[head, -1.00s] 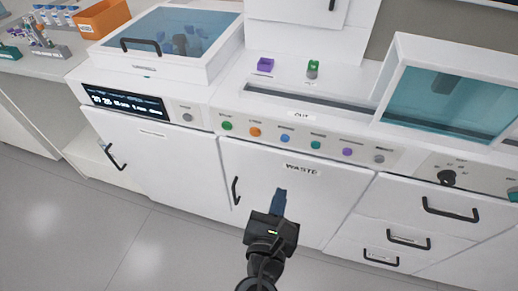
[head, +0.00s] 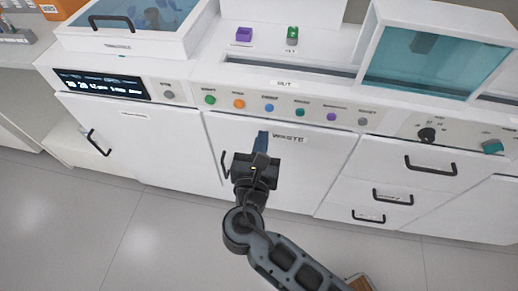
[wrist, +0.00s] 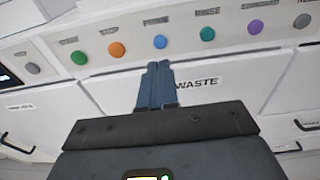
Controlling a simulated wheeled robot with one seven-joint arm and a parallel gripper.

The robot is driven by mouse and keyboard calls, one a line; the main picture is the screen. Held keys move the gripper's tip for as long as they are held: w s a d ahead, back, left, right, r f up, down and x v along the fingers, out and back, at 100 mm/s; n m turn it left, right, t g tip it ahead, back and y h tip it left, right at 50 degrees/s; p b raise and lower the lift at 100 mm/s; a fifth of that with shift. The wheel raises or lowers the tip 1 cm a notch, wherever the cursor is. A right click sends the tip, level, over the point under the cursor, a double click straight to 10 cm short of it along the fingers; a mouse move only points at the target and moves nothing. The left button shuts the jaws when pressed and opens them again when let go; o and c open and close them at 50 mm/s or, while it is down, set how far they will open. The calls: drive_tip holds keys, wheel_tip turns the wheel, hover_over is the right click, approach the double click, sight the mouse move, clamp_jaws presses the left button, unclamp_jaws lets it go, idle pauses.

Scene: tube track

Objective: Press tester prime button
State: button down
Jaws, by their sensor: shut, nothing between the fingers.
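The tester's front panel carries a row of coloured buttons. The blue prime button (head: 269,108) is the third from the left among the coloured ones, and it also shows in the wrist view (wrist: 160,41). My gripper (head: 262,135) has its blue fingers shut together and empty. In the head view the fingertips are in front of the top of the waste door, a little below the blue button. In the wrist view the fingertips (wrist: 159,65) appear just under the blue button, with a visible gap in the picture. The actual distance to the panel is hard to tell.
Close neighbours are the orange button (head: 239,104) and the teal button (head: 302,113). Green, purple and grey buttons share the row. Below are the waste door (head: 310,160) and drawers with protruding black handles (head: 430,167). The floor in front is clear.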

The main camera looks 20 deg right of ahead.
sight(269, 109)
drive_tip(key=x, duration=0.8)
drive_tip(key=shift+w+d+p, duration=0.1)
drive_tip(key=shift+d+p, duration=0.05)
drive_tip(key=shift+p, duration=0.15)
